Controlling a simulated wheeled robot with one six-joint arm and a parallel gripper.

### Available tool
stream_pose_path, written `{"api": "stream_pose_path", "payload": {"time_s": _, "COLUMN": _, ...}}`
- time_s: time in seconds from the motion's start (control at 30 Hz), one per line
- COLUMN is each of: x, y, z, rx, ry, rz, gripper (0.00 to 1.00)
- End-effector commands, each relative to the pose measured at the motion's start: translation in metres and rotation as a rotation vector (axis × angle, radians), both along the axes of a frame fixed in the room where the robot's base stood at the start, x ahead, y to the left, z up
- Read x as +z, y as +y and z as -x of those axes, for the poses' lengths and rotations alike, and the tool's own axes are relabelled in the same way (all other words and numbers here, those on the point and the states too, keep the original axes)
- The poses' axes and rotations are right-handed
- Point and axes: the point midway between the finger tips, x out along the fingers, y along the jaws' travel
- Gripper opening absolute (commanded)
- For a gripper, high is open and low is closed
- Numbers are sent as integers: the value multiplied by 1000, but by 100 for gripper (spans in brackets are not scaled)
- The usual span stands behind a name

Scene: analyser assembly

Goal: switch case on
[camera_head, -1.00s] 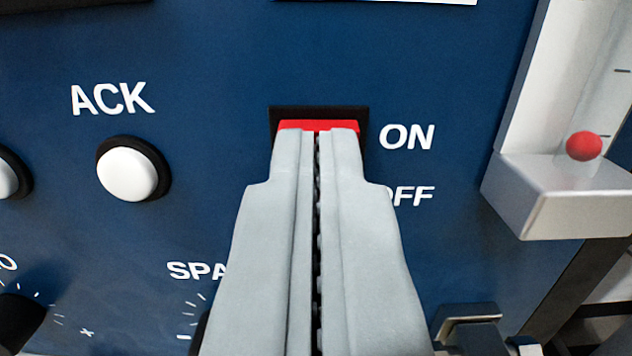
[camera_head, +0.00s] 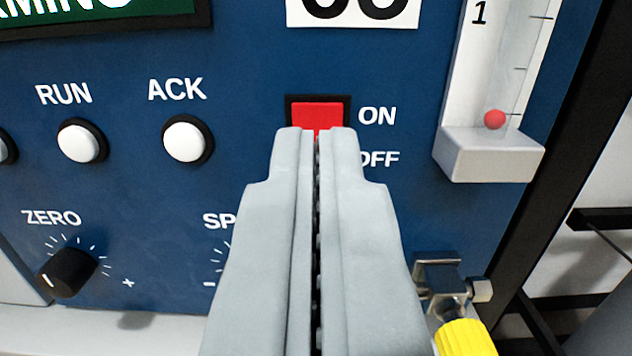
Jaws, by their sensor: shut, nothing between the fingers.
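A red rocker switch (camera_head: 318,114) in a black frame sits on the blue panel (camera_head: 250,65), with ON printed at its upper right and OFF at its lower right. My gripper (camera_head: 316,134) is shut and empty, its fingers side by side and pointing at the switch. The fingertips cover the lower part of the switch in the picture. The red upper part shows. I cannot tell whether the fingertips touch it, or which way the rocker is tilted.
White RUN (camera_head: 82,142) and ACK (camera_head: 186,140) buttons are to the left. A black ZERO knob (camera_head: 68,272) is lower left. A flow tube with a red ball (camera_head: 494,119) is at right. A metal fitting with a yellow part (camera_head: 466,338) is lower right.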

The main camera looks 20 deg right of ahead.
Motion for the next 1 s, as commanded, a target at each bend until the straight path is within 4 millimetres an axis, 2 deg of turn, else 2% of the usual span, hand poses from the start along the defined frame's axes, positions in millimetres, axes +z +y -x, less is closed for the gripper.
{"api": "stream_pose_path", "payload": {"time_s": 0.6, "x": 9, "y": 21, "z": 75, "rx": 0, "ry": 1, "rz": 0, "gripper": 0}}
{"api": "stream_pose_path", "payload": {"time_s": 1.0, "x": 9, "y": 24, "z": 83, "rx": 0, "ry": 2, "rz": -1, "gripper": 0}}
